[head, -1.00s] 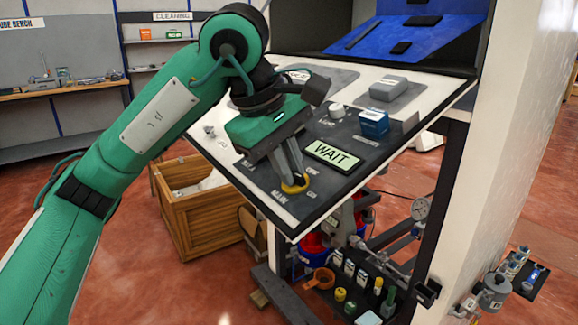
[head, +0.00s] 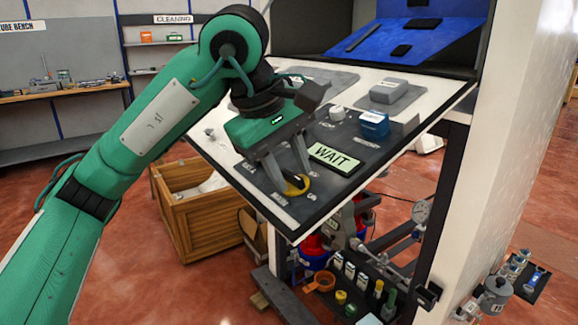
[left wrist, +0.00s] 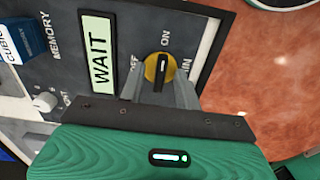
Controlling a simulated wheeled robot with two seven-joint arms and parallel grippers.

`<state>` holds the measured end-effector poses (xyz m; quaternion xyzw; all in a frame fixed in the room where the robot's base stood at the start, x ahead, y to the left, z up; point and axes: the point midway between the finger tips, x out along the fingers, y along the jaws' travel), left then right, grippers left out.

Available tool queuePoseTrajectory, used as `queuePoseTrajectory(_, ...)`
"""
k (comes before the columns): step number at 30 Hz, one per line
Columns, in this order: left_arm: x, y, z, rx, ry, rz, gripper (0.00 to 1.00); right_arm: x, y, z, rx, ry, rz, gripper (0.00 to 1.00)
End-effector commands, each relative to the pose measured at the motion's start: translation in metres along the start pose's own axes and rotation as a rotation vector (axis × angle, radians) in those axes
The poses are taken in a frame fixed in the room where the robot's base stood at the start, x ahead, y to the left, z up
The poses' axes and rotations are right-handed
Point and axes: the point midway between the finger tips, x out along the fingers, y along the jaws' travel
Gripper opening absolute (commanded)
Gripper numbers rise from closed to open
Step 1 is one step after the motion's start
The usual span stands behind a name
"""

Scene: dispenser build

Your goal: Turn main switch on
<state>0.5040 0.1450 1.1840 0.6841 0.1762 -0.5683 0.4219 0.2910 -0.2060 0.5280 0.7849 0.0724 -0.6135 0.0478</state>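The main switch is a round yellow disc with a black handle, near the lower front edge of the sloped control panel. It shows in the head view (head: 297,186) and the left wrist view (left wrist: 158,70). My right gripper is out of view.
A lit display (head: 335,158) reading WAIT sits beside the switch, with a blue block (head: 374,124) and a white knob (head: 337,113) beyond. A wooden crate (head: 205,225) stands on the floor left of the panel. Bottles and pipework fill the space under it.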

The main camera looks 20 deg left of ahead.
Motion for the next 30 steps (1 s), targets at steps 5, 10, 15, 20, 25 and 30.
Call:
queuePoseTrajectory(5, 0.001, 0.0, 0.0, 0.0, 0.0, -0.002, 0.33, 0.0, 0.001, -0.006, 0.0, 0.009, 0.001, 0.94)
queuePoseTrajectory(10, -0.006, 0.0, 0.0, -0.001, 0.001, -0.001, 0.33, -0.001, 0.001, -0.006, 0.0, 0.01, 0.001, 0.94)
queuePoseTrajectory(15, -0.035, 0.001, 0.0, -0.001, 0.001, 0.003, 0.33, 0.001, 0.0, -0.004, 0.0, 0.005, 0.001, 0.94)
queuePoseTrajectory(20, -0.071, 0.001, -0.001, -0.002, 0.003, 0.002, 0.33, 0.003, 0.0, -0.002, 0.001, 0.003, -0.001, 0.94)
queuePoseTrajectory(25, -0.102, 0.001, 0.0, -0.002, 0.002, 0.002, 0.33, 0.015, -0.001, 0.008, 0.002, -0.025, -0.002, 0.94)
queuePoseTrajectory(30, -0.125, 0.001, 0.0, -0.002, 0.001, 0.0, 0.33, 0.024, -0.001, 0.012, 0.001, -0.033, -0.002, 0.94)
